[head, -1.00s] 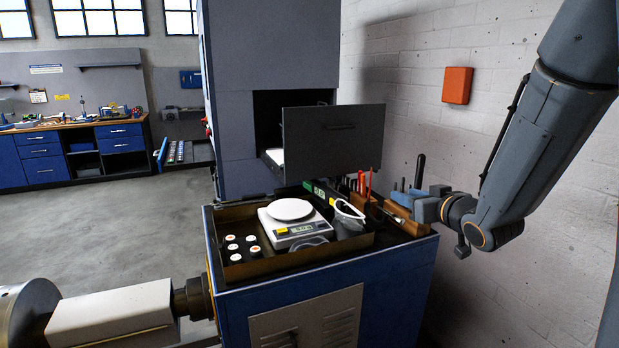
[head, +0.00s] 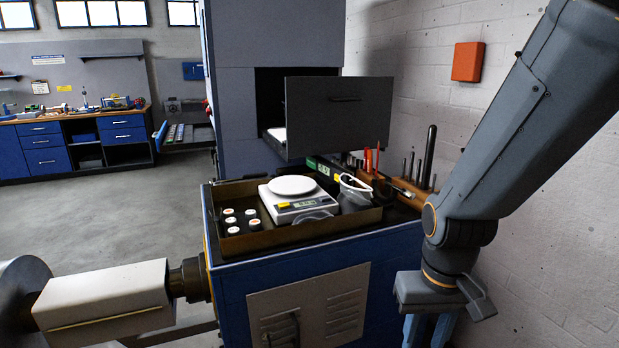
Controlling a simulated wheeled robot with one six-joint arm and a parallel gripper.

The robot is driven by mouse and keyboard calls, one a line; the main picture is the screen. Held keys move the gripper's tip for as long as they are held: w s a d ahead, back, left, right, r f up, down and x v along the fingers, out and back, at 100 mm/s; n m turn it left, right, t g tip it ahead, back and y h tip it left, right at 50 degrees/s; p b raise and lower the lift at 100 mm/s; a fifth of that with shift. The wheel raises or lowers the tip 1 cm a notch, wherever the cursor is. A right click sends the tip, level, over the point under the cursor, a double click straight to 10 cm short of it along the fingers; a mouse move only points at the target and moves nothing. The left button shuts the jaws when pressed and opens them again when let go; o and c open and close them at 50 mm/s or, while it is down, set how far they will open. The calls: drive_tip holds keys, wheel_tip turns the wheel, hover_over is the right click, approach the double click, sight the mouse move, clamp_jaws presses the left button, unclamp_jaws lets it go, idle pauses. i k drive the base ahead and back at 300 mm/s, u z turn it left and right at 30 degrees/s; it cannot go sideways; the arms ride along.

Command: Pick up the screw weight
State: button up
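Several small dark pots with white tops (head: 232,220) stand in the left part of a brown-rimmed tray (head: 300,237) on a blue cabinet. I cannot make out which thing, if any, is the screw weight. My gripper (head: 428,333) points down at the lower right, to the right of the cabinet front and well away from the pots. Its two blue fingers show a narrow gap, but their tips are cut off by the bottom edge, so I cannot see whether they hold anything.
A wooden tool holder (head: 405,193) with upright tools stands at the right. A grey door panel (head: 338,117) overhangs the back. A white block (head: 103,300) is at lower left.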

sight(255, 224)
drive_tip(key=z, duration=1.95)
drive_tip(key=k, duration=1.35)
drive_tip(key=u, duration=1.8)
drive_tip(key=i, duration=0.2)
drive_tip(key=z, duration=0.25)
